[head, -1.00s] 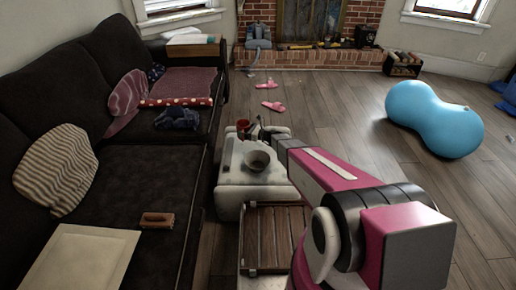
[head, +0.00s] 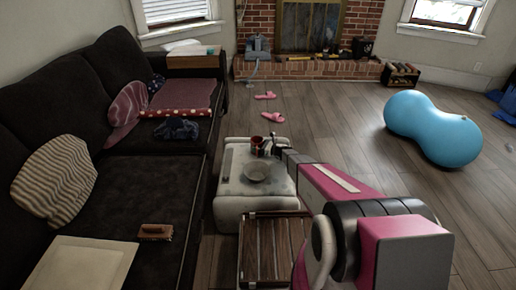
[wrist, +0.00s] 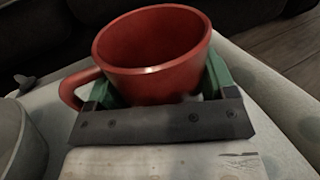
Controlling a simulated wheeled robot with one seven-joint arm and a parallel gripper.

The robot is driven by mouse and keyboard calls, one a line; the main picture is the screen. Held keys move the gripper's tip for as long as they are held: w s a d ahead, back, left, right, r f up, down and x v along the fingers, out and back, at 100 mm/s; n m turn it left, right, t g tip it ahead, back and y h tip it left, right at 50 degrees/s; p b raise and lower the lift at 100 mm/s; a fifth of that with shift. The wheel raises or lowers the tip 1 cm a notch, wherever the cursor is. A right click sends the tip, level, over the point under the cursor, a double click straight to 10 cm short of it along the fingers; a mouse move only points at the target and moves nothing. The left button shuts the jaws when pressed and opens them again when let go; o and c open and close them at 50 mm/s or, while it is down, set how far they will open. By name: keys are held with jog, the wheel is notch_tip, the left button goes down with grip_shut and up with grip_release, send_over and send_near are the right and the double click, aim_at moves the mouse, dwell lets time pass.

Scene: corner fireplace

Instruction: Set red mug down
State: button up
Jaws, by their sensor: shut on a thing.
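The red mug (wrist: 160,65) fills the middle of the wrist view, its handle to the left and its open rim facing up, slightly tilted in the picture. My gripper (wrist: 160,100) is shut on the mug, with a green finger on each side. In the head view the mug (head: 257,143) and my gripper (head: 270,146) are at the far part of a white ottoman (head: 230,205). The ottoman's pale top lies below the mug in the wrist view. I cannot tell whether the mug's base touches it.
A grey bowl (head: 257,172) sits on the ottoman close to the mug, at the left edge of the wrist view. A slatted wooden table (head: 272,250) stands nearer. The dark sofa (head: 130,195) is left; a blue peanut ball (head: 432,128) lies right on open floor.

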jog(key=shift+f, duration=0.4)
jog(key=shift+f, duration=0.15)
